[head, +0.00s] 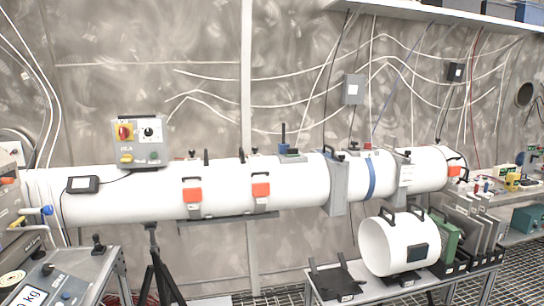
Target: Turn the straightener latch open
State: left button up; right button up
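A long white tube (115,206) runs across the view along the wall. Two orange latches sit on its front: a left latch (193,195) and a right latch (261,190), each on a grey clamp band. A third orange latch (455,171) shows near the tube's right end, small and partly cut up by other parts. I cannot tell which one is the straightener latch, nor read their labels. The two nearer latches appear to lie flat against their bands. Neither of my grippers shows in the view.
A control box (141,141) with knobs stands on top of the tube. A tripod (157,275) supports it from below. A short white tube section (388,245) and dark panels rest on a low cart. A bench (505,195) with small parts stands at right.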

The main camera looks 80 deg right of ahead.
aim_at(341, 158)
jog(key=z, duration=3.25)
jog(key=i+u, duration=0.45)
jog(key=i, duration=1)
